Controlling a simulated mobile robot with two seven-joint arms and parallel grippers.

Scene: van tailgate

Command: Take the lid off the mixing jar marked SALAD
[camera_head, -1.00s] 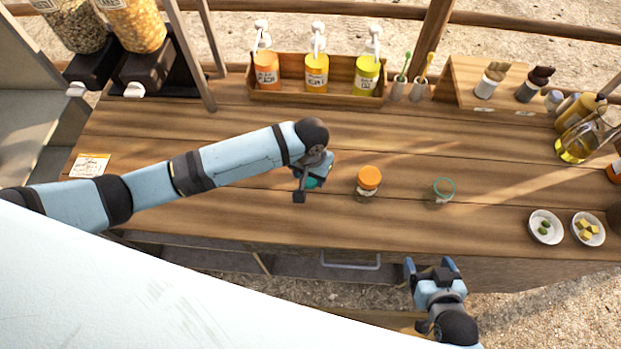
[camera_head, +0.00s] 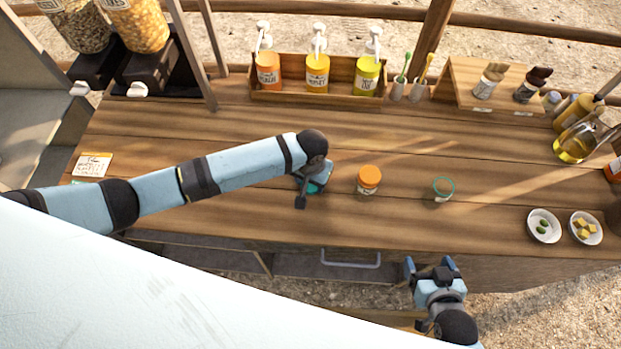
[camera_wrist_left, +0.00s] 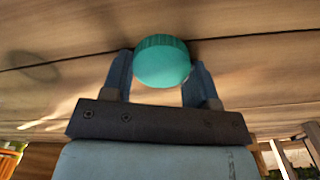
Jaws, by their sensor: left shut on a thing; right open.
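My left gripper (camera_head: 308,190) is low over the middle of the counter, shut on a round teal lid (camera_wrist_left: 162,62). The lid's ribbed edge shows between the fingers in the left wrist view. Whether a jar is under it is hidden. To its right stands a small jar with an orange lid (camera_head: 368,177). Further right is a small clear jar with a green ring at its top (camera_head: 443,188); it looks uncovered. No SALAD marking is readable. My right gripper (camera_head: 432,266) is open and empty in front of the counter's front edge.
The wooden counter (camera_head: 420,225) is clear around the jars. A rack (camera_head: 292,97) of pump bottles stands at the back. Two white dishes (camera_head: 540,238) and oil bottles (camera_head: 572,148) are at the right. Dispensers (camera_head: 150,70) stand at the back left.

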